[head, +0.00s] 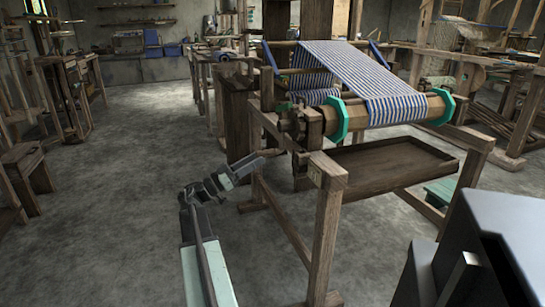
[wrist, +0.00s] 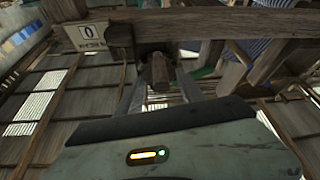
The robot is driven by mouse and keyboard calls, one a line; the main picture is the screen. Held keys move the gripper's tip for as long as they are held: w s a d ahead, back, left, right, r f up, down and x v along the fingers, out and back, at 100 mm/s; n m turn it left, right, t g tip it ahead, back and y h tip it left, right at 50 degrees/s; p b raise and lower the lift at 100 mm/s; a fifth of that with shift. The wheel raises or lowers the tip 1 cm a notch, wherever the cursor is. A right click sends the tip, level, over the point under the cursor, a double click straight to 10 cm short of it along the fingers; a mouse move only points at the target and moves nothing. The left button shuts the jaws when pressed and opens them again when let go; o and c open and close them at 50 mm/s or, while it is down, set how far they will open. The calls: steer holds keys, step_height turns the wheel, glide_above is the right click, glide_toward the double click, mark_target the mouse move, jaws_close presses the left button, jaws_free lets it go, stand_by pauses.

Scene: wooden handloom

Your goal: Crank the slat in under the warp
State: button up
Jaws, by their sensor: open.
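The loom's blue-and-white striped warp (head: 345,65) runs down onto a wooden beam (head: 385,112) between teal end flanges (head: 337,120). My gripper (head: 258,160) is at the left side of the loom, low beside the frame. In the wrist view its two fingers (wrist: 160,92) are open on either side of a wooden peg (wrist: 158,70), which looks like the crank handle. I cannot tell whether the fingers touch it. I cannot pick out the slat.
A wooden tray (head: 385,165) sits below the beam. The loom's front post (head: 325,235) stands right of my arm. Grey floor (head: 130,175) is open to the left. A stool (head: 27,168) and benches stand further left, and other looms stand at right.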

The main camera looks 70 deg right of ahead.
mark_target(272, 150)
steer(key=p+x, duration=0.3)
steer(key=x, duration=0.4)
steer(key=shift+s+d+r, duration=0.15)
steer(key=shift+s+d, duration=0.1)
jaws_close()
stand_by(1.1)
steer(key=shift+a, duration=0.35)
steer(key=shift+w+d+m, duration=0.1)
steer(key=shift+d+m, duration=0.3)
steer(key=shift+d, duration=0.15)
